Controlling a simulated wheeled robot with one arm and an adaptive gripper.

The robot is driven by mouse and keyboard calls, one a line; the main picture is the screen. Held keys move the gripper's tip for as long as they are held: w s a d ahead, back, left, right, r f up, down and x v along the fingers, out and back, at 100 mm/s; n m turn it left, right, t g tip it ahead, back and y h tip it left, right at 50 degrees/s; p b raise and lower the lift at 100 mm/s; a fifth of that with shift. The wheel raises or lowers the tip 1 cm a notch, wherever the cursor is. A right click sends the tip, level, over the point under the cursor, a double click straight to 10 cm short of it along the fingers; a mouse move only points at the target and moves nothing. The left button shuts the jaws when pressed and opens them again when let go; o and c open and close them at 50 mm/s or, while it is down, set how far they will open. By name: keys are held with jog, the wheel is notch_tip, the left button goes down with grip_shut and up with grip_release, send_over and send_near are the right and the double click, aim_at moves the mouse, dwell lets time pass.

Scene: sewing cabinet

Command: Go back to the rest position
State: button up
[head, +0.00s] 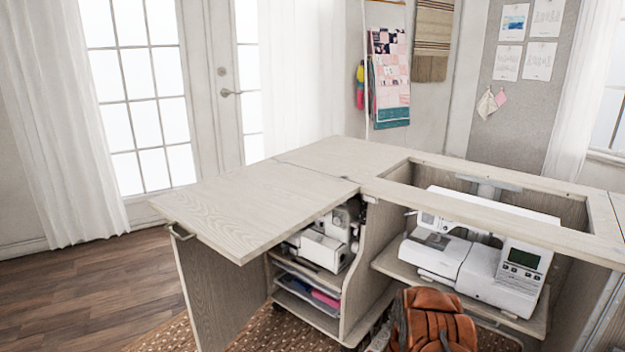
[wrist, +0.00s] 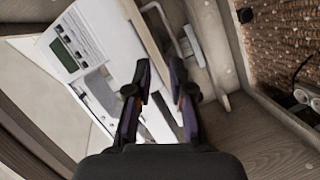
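My gripper (wrist: 160,76) shows in the wrist view with its two dark fingers apart and nothing visible between them. It is tilted over the cabinet, with the white sewing machine (wrist: 88,48) to the left of the fingers. A pale panel edge and a bent grey bar (wrist: 163,22) lie beyond the fingertips. I cannot tell whether the fingers touch anything. The gripper does not show in the head view. There the sewing machine (head: 480,262) sits on a lowered shelf inside the sewing cabinet (head: 250,190).
Shelves inside hold a second white machine (head: 322,246) and folded items. An orange-brown leather-like object (head: 437,322) is at the front. Wooden floor (head: 80,295) is clear at left.

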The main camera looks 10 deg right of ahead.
jog(key=w+a+r+m+t+y+p, duration=0.1)
jog(key=w+a+r+y+p, duration=0.35)
jog(key=a+r, duration=0.4)
jog(key=w+a+r+t+y+p, duration=0.1)
jog(key=w+a+r+y+p, duration=0.4)
jog(key=a+r, duration=0.4)
jog(key=s+a+r+g+y+p, duration=0.1)
jog(key=s+a+r+y+p, duration=0.15)
jog(key=a+r, duration=0.6)
jog(key=s+a+r+y+p, duration=0.2)
jog(key=a+r+p, duration=0.2)
jog(key=a+r, duration=0.4)
jog(key=s+a+r+n+g+y+p, duration=0.15)
jog(key=s+a+r+p, duration=0.25)
jog(key=s+r, duration=0.4)
jog(key=s+a+r+g+y+p, duration=0.1)
jog(key=s+a+r+g+p, duration=0.3)
jog(key=s+r, duration=0.45)
jog(key=s+r+g+p, duration=0.2)
jog(key=s+r, duration=0.4)
jog(key=s, duration=0.6)
jog(key=s+r+g+h+p, duration=0.1)
jog(key=s+r+p, duration=0.4)
jog(key=s, duration=0.8)
jog(key=shift+s+a+r+g, duration=0.15)
jog(key=shift+a+r+g, duration=0.15)
jog(key=shift+r, duration=0.35)
